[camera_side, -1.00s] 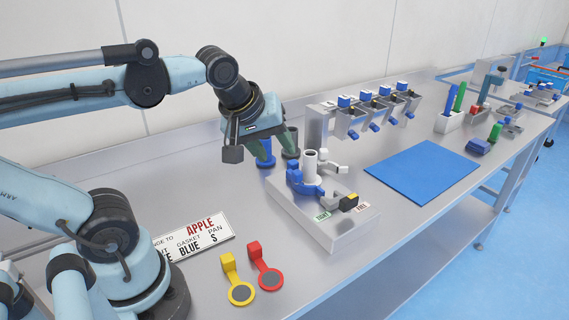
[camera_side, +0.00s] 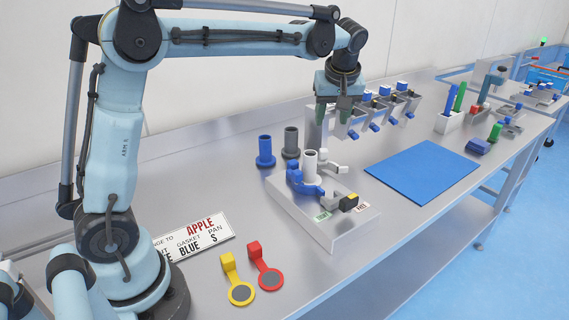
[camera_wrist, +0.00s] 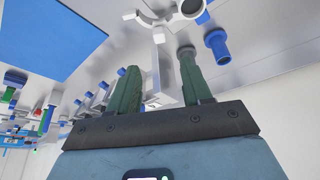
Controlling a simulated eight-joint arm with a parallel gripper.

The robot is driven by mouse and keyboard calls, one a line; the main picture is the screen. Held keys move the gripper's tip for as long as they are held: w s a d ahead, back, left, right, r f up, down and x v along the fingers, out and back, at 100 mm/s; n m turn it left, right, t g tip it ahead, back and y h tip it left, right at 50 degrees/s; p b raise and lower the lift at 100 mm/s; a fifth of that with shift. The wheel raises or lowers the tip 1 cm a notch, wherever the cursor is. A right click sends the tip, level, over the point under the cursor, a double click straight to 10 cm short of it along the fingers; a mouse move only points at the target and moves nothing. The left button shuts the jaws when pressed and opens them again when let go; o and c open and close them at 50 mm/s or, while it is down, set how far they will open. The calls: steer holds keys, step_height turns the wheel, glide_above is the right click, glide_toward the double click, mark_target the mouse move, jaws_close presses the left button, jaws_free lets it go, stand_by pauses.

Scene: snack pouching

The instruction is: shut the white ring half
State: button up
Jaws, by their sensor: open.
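The white ring half (camera_side: 329,167) sits on the grey fixture (camera_side: 330,232), at the right of an upright white tube (camera_side: 310,163). It reaches outward from the tube to a small knob; how closely it wraps the tube is unclear. The blue ring half (camera_side: 306,187) is at the tube's front left. My gripper (camera_side: 332,118) is open and empty, pointing down in the air above and behind the fixture. In the wrist view, my gripper (camera_wrist: 161,66) has its fingers apart, with white ring parts (camera_wrist: 150,17) beyond the tips, cut by the top edge.
A dispenser rack (camera_side: 370,105) stands close behind my gripper. A blue mat (camera_side: 422,171) lies flat at right.

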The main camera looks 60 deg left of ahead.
mark_target(324, 150)
steer(key=x, duration=1.2)
steer(key=shift+w+a+f, duration=0.15)
jaws_close()
